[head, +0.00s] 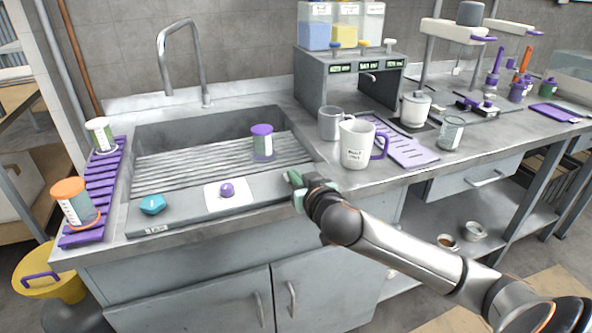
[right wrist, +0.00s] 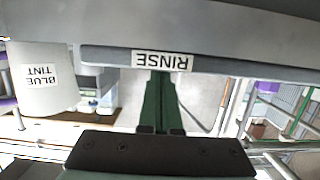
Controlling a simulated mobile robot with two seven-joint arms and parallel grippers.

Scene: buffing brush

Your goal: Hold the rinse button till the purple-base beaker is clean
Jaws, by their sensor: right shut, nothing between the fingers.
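The purple-base beaker (head: 262,143) stands upside down on the ribbed floor of the sink, purple base up, with a pale label on its side. On the sink's front ledge are a teal faceted button (head: 152,204) and a round purple button (head: 227,190) on a white plate. A small tag (head: 155,230) on the edge below the teal one is too small to read. My right gripper (head: 295,180) is shut and empty, right of both buttons and apart from them. In the right wrist view a RINSE label (right wrist: 163,61) shows upside down beyond my shut green fingers (right wrist: 160,105).
A faucet (head: 190,60) arches behind the sink.

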